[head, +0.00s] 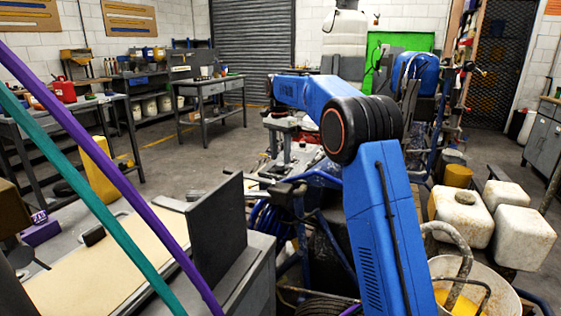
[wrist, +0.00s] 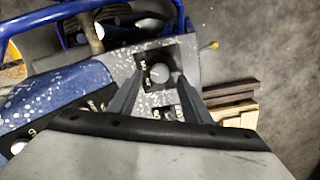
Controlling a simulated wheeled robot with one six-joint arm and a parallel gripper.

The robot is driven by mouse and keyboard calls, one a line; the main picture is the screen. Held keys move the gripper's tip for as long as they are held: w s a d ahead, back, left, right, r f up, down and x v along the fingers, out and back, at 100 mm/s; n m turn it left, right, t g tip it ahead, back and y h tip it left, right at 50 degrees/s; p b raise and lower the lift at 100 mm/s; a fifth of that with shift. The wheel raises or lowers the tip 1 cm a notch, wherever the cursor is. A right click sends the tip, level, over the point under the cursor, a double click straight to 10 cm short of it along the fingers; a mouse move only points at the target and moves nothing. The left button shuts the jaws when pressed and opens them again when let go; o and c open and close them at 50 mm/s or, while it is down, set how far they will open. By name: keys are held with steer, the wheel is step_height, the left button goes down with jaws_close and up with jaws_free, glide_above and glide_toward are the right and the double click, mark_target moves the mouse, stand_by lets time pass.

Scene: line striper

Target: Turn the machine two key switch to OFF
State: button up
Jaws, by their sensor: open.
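In the wrist view, a dark square switch plate (wrist: 147,57) with small white lettering sits on a speckled grey panel (wrist: 120,66). A round pale grey knob (wrist: 160,74) is on this plate. The lettering is too small to read surely, so I cannot tell the switch's position. My gripper (wrist: 158,81) is open, its two dark fingers on either side of the knob. I cannot tell whether they touch it. A second dark label plate (wrist: 166,113) shows nearer, between the fingers. In the head view my blue arm reaches over the machine, and the switch cannot be made out.
A blue tube frame (wrist: 40,20) and blue speckled panel (wrist: 60,85) lie left of the switch in the wrist view. Wooden blocks (wrist: 235,100) lie at right. In the head view, white containers (head: 462,215) and a bucket (head: 470,275) stand at right. Floor at left-centre is clear.

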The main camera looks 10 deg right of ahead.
mark_target(280, 167)
steer(key=shift+f, duration=1.3)
steer(key=c, duration=1.1)
steer(key=shift+o, duration=0.2)
steer(key=shift+n, duration=0.3)
steer(key=n, duration=0.5)
steer(key=shift+n, duration=0.3)
steer(key=n, duration=0.5)
steer(key=shift+n, duration=0.3)
